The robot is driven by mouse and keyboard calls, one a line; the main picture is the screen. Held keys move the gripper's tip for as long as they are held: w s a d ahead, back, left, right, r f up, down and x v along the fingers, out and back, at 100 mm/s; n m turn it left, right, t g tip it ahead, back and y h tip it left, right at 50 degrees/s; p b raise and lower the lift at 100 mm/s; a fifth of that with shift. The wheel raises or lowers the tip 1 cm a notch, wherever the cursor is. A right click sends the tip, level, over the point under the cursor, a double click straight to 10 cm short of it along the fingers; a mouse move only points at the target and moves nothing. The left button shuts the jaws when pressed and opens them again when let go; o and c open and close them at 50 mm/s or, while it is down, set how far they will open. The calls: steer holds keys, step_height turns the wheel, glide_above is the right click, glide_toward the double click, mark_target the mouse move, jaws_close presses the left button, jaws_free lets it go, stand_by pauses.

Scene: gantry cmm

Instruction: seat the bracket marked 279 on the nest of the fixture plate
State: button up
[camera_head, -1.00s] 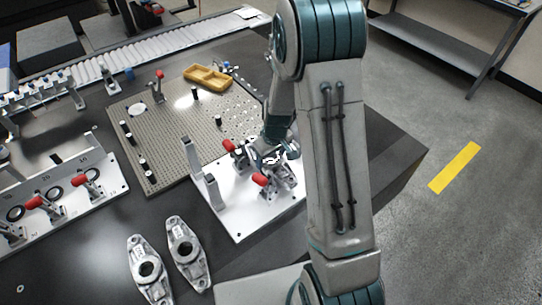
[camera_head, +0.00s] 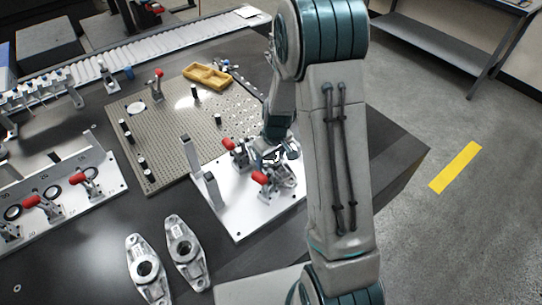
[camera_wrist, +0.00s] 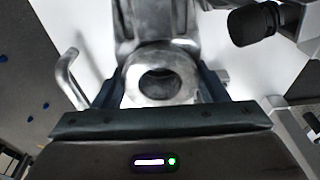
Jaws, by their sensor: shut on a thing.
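The white fixture plate (camera_head: 232,222) lies on the dark table, with upright posts on its left side and red-handled clamps around its middle. My gripper (camera_head: 275,156) is over the plate between the clamps, partly hidden by my arm. In the wrist view, my gripper (camera_wrist: 160,98) is shut on a grey metal bracket (camera_wrist: 160,60) with a round boss and hole. The white plate shows behind the bracket. No marking is readable on it. The nest is hidden, and I cannot tell whether the bracket touches it.
Two loose grey brackets (camera_head: 186,252) (camera_head: 146,270) lie on the table in front of the plate. A perforated board (camera_head: 165,150) with pegs and a yellow tray (camera_head: 207,76) lies behind. A clamp's dark tip (camera_wrist: 252,26) is close at the right in the wrist view.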

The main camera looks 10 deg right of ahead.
mark_target(275, 161)
steer(key=shift+f+b, duration=0.8)
steer(key=shift+f, duration=0.1)
steer(key=shift+r, duration=0.1)
steer(key=o, duration=1.4)
steer(key=shift+o, duration=0.2)
step_height(275, 161, up, 14)
steer(key=s, duration=0.2)
steer(key=shift+d+f, duration=0.2)
steer(key=shift+d, duration=0.2)
